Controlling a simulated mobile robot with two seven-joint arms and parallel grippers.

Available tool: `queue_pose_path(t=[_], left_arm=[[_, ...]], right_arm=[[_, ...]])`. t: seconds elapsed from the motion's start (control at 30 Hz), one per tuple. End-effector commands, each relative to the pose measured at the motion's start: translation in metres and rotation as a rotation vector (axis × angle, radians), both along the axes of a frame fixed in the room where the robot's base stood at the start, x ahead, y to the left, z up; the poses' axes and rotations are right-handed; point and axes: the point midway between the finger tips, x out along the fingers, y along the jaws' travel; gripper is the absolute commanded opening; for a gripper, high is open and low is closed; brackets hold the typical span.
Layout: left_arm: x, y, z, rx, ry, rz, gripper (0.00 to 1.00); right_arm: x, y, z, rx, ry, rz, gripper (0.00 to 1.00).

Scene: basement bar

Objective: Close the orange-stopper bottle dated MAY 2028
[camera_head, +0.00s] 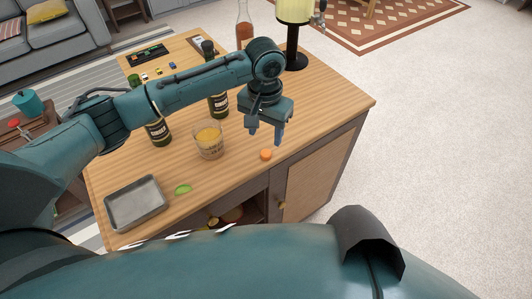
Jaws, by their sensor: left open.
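An orange stopper (265,155) lies on the wooden counter near its front edge. My left gripper (266,137) is open and empty, pointing down just above and behind the stopper. Two dark green bottles with labels stand on the counter: one at the left (159,132), partly hidden by my left arm, and one nearer the middle (218,104), crossed by the arm. A clear bottle with amber contents (244,30) stands at the back. The label dates are too small to read, so I cannot tell which bottle is dated MAY 2028. My right gripper is not in view.
A glass of yellow drink (208,142) stands left of the stopper. A green lime piece (183,189) and a grey metal tray (109,207) are at the front left. The counter's right side (335,100) is clear.

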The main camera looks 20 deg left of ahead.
Motion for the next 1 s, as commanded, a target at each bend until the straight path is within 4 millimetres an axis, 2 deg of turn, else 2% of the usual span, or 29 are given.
queue_pose_path(t=[0.1, 0.2, 0.57, 0.83, 1.0], left_arm=[[0.0, 0.0, -0.017, -0.001, 0.001, 0.001, 0.52], [0.0, 0.0, -0.024, -0.001, 0.0, 0.0, 0.52], [0.001, -0.001, -0.027, -0.001, -0.001, -0.001, 0.52], [0.006, 0.0, -0.063, 0.0, 0.001, 0.0, 0.52], [0.007, -0.001, -0.076, 0.0, -0.001, -0.001, 0.52]], right_arm=[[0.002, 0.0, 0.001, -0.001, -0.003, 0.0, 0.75], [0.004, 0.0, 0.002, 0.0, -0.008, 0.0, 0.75], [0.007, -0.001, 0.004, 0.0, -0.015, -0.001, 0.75], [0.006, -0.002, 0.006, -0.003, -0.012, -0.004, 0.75], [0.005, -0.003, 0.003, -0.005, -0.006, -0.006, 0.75]])
